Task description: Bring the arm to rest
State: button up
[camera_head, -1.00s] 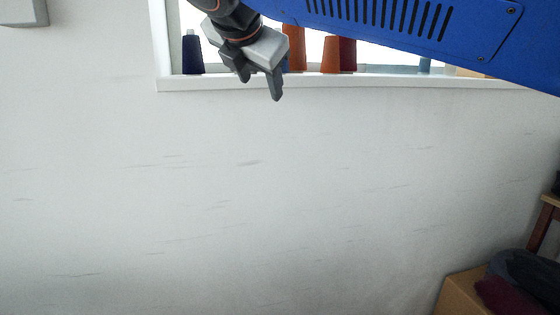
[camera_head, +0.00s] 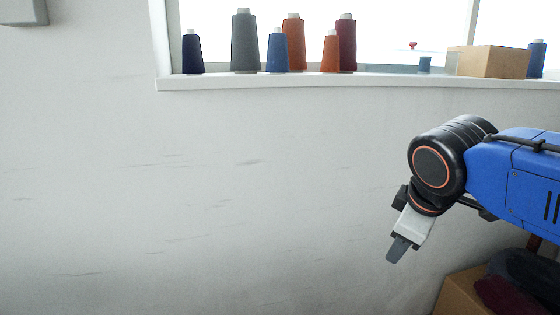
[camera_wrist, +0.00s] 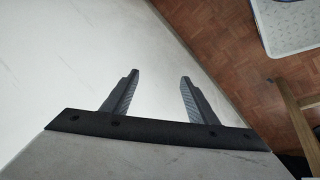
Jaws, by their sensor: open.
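My gripper (camera_head: 399,248) hangs at the right of the head view, in front of the bare wall and well below the window sill. It points down and slightly left. In the wrist view my gripper (camera_wrist: 158,90) shows its two dark fingers apart with nothing between them. From the head camera the fingers are seen nearly side-on, one behind the other.
Several thread cones, among them a grey cone (camera_head: 244,42), stand on the window sill (camera_head: 300,82) with a cardboard box (camera_head: 492,61). A box with dark cloth (camera_head: 515,285) is at lower right. The wrist view shows a wooden bar (camera_wrist: 298,125) and a white tray (camera_wrist: 290,25) over the tiled floor.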

jog(key=s+d+f+m+y, duration=0.1)
jog(key=s+d+f+m, duration=0.3)
jog(key=s+f+m, duration=0.5)
jog(key=shift+s+f+m+g, duration=0.35)
jog(key=shift+f+m+g, duration=0.05)
jog(key=shift+f, duration=1.95)
